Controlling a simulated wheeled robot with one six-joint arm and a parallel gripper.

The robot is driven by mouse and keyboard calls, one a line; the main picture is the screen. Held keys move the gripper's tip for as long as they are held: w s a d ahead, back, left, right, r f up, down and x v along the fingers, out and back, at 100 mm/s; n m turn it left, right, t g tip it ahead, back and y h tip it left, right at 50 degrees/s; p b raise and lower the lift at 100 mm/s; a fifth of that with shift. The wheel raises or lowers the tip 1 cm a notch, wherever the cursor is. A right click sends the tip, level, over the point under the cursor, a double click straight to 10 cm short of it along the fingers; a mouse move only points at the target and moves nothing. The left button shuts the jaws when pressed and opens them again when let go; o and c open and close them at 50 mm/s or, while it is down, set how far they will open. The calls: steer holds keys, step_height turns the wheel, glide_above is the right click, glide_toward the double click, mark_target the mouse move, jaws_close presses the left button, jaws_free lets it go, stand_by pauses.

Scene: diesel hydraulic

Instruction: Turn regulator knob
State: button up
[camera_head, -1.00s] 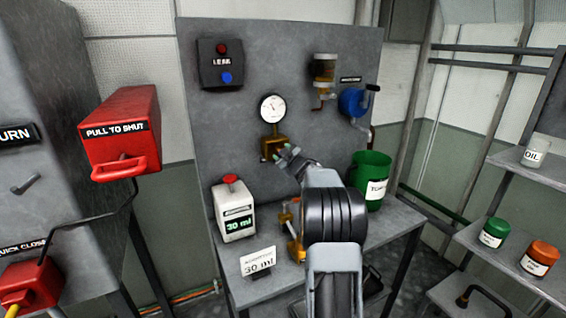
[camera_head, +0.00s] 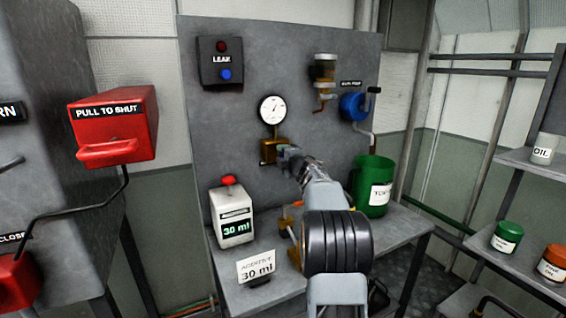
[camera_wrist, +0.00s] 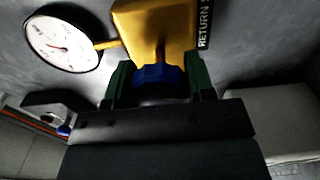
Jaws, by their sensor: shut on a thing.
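The brass regulator body (camera_head: 269,150) is mounted on the grey panel below a round white gauge (camera_head: 272,110). In the wrist view the gold regulator body (camera_wrist: 155,28) fills the top middle, with the gauge (camera_wrist: 62,42) at its left. The blue regulator knob (camera_wrist: 158,75) sticks out from the body toward me. My gripper (camera_wrist: 158,84) has its green fingers on both sides of the knob and is shut on it. In the head view my gripper (camera_head: 287,154) is at the regulator's right side and hides the knob.
A white 30 ml dispenser (camera_head: 233,215) and a card (camera_head: 257,267) stand on the bench at the left. A green bucket (camera_head: 366,190) is at the right. A blue hand pump (camera_head: 354,105) is on the panel. A red pull box (camera_head: 122,122) juts out at far left.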

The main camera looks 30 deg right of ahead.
steer(key=n+b, duration=0.2)
steer(key=n, duration=0.1)
steer(key=shift+f+n, duration=0.15)
steer(key=shift+n, duration=0.15)
steer(key=shift+n+b, duration=0.75)
steer(key=shift+n, duration=0.95)
steer(key=o, duration=0.9)
steer(key=s, duration=0.4)
steer(key=s+a+b, duration=0.1)
steer(key=s, duration=0.4)
steer(key=s+a, duration=0.1)
steer(key=s, duration=0.3)
steer(key=shift+s+b, duration=0.3)
steer(key=shift+s, duration=0.05)
steer(key=shift+d, duration=0.1)
